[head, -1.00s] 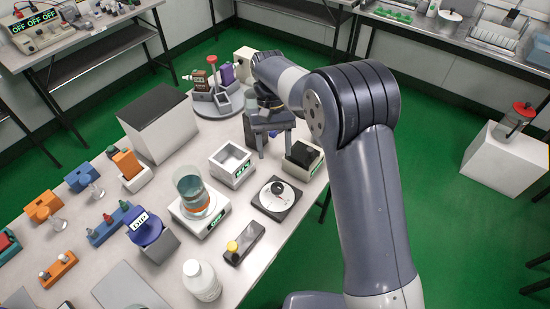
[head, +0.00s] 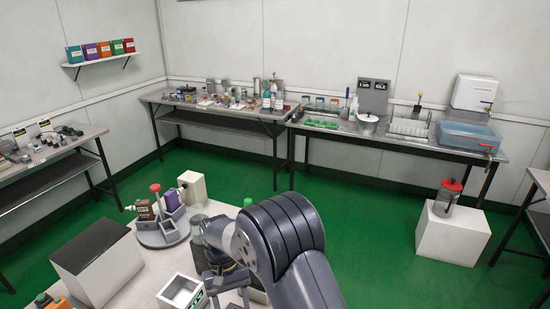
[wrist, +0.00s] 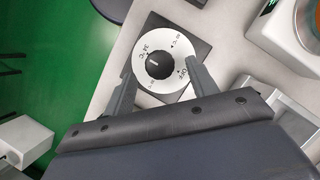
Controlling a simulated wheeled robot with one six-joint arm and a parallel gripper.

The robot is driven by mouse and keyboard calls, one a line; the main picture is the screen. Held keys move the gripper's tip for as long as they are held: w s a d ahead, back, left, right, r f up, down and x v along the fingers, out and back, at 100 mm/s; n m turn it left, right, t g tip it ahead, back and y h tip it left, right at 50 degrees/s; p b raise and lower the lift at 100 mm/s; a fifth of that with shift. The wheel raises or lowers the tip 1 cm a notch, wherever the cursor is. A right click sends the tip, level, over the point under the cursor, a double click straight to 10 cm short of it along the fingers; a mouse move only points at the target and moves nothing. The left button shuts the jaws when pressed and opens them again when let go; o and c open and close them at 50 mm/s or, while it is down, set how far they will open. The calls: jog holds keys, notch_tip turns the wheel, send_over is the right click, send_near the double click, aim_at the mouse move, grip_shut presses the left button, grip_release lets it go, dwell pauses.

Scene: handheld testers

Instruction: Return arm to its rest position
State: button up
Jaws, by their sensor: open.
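My arm (head: 282,235) reaches over the near bench in the head view, bent at a large grey joint. My gripper (wrist: 159,68) is open and empty in the wrist view, its two fingers spread apart. Beyond and between the fingers in that view lies a round white dial with a black knob (wrist: 154,62) on a dark square plate. I cannot tell the exact height of the fingers above it. In the head view the fingertips are hard to make out, low in the picture beside a white open box (head: 181,292).
On the near bench stand a black-topped white block (head: 90,252) and a round grey carousel (head: 165,237) with bottles. A white pedestal (head: 452,233) with a red-lidded jar stands on the green floor at right. Crowded benches line the walls. Open floor (head: 370,215) lies between.

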jog(key=shift+x, duration=0.9)
jog(key=shift+r, duration=0.15)
